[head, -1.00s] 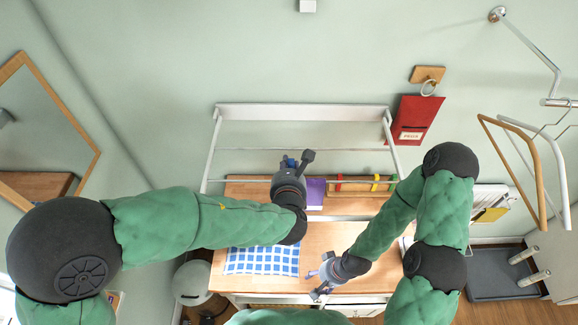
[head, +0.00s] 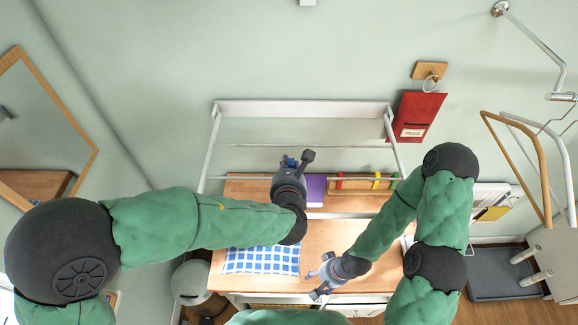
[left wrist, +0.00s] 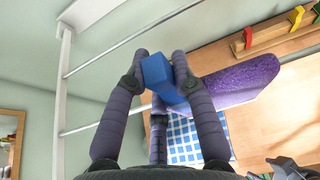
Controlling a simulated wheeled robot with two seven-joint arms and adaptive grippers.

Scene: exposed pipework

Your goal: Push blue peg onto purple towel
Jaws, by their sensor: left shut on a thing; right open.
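My left gripper (head: 292,164) is up near the rail above the desk. It is shut on the blue peg (left wrist: 158,72), which sits between its fingertips (left wrist: 160,62) in the left wrist view. In the head view only a small bit of blue shows at the fingertips. The purple towel (head: 315,188) is just right of my left gripper. In the left wrist view the towel (left wrist: 240,84) appears to hang along a rail, beside and beyond the peg; I cannot tell if they touch. My right gripper (head: 324,277) is open and empty over the desk's front.
White rails (head: 250,147) of a wall rack run above the desk (head: 330,238). A blue checked cloth (head: 262,260) lies on the desk's left. A wooden rack with coloured pegs (head: 358,184) stands right of the towel. A red pouch (head: 414,117) hangs on the wall.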

